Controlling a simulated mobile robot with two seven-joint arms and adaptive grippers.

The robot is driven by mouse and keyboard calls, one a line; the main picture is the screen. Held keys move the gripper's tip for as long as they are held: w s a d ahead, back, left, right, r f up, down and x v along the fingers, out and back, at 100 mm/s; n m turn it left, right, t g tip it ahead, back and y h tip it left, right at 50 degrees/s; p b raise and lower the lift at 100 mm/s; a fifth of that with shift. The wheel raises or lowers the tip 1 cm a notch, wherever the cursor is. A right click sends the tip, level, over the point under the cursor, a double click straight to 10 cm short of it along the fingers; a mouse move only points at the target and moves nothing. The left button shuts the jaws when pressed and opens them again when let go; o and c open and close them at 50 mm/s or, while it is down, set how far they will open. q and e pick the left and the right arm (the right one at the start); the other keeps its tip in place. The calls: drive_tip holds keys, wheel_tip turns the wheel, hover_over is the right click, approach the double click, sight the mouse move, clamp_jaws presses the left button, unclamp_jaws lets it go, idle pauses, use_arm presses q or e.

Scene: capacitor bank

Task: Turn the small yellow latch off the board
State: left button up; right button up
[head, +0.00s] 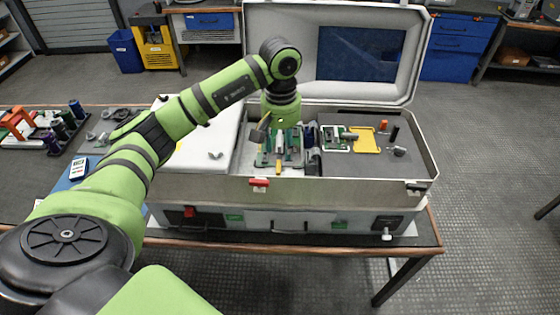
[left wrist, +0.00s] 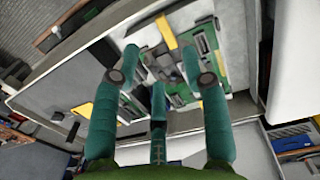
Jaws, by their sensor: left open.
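The green board (head: 265,159) with grey and white parts lies inside the open grey case. I cannot tell which of these is the latch. My left gripper points down over the board, and its fingers are hard to make out in the head view. In the left wrist view the teal fingers (left wrist: 160,62) are spread with nothing between them. There the green board (left wrist: 213,58) and a yellow strip (left wrist: 166,31) lie beyond the fingertips. My right gripper is not seen.
The case's front wall (head: 340,191) and raised lid (head: 260,50) bound the work area. A yellow tray (head: 367,139) and small parts lie right of the board. A white panel (head: 205,140) is at left. A rack with an orange handle (head: 17,122) stands at the far left.

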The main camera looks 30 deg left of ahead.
sight(280, 166)
use_arm(q)
drive_tip(key=shift+s+a+f, duration=0.1)
drive_tip(key=shift+a+f, duration=0.05)
drive_tip(key=shift+a, duration=0.1)
wheel_tip(280, 166, down, 6)
drive_tip(key=p, duration=0.3)
drive_tip(key=shift+f, duration=0.35)
clamp_jaws()
